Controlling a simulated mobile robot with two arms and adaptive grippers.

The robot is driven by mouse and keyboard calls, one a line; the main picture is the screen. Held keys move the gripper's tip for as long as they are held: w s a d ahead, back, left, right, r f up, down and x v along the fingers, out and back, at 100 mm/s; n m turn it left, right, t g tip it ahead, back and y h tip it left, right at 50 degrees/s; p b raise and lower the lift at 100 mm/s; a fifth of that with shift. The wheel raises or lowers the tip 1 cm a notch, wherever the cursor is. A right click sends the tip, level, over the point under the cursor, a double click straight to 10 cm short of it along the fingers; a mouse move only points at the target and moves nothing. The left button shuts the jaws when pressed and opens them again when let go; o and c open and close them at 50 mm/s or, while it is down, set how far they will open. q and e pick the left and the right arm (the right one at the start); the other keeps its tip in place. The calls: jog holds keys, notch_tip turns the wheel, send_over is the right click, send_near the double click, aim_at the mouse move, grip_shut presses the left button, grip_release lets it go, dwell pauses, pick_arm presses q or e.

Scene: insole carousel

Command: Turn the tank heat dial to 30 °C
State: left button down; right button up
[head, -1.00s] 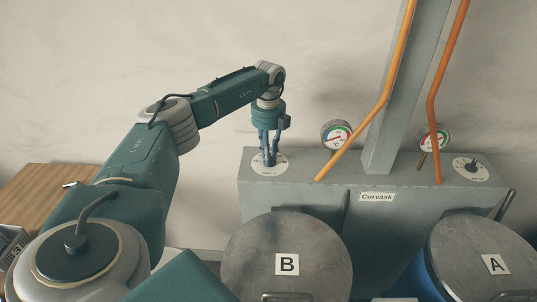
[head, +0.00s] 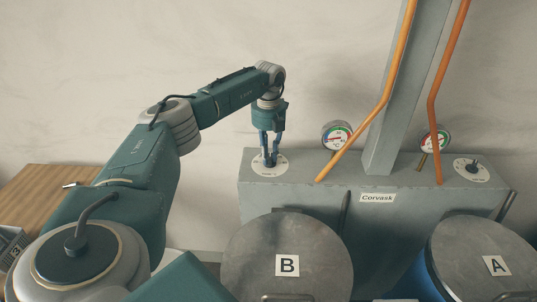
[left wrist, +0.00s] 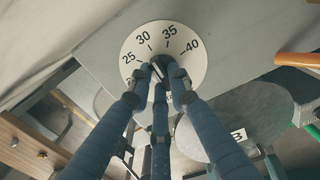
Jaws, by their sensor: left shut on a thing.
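The heat dial's white round scale plate (head: 257,168) lies on the left end of the grey tank top. In the left wrist view the plate (left wrist: 158,28) shows 25, 30, 35 and 40, and a number below 25 is partly covered. My left gripper (head: 270,160) points down at the plate's middle, shut on the dial's dark knob. In the left wrist view the blue fingers (left wrist: 160,72) meet around the knob and hide most of it. I cannot tell which number its pointer is at. My right gripper is out of view.
A second dial (head: 484,174) sits at the tank's right end. Two round gauges (head: 337,135) (head: 441,140), orange pipes (head: 396,60) and a grey column (head: 391,110) stand right of my gripper. Lidded drums B (head: 250,262) and A (head: 470,250) stand in front.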

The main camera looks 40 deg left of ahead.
pick_arm(q)
jog(key=shift+w+r, duration=0.1)
jog(key=shift+r, duration=0.05)
jog(key=c, duration=1.6)
grip_release()
notch_tip(320, 180, up, 12)
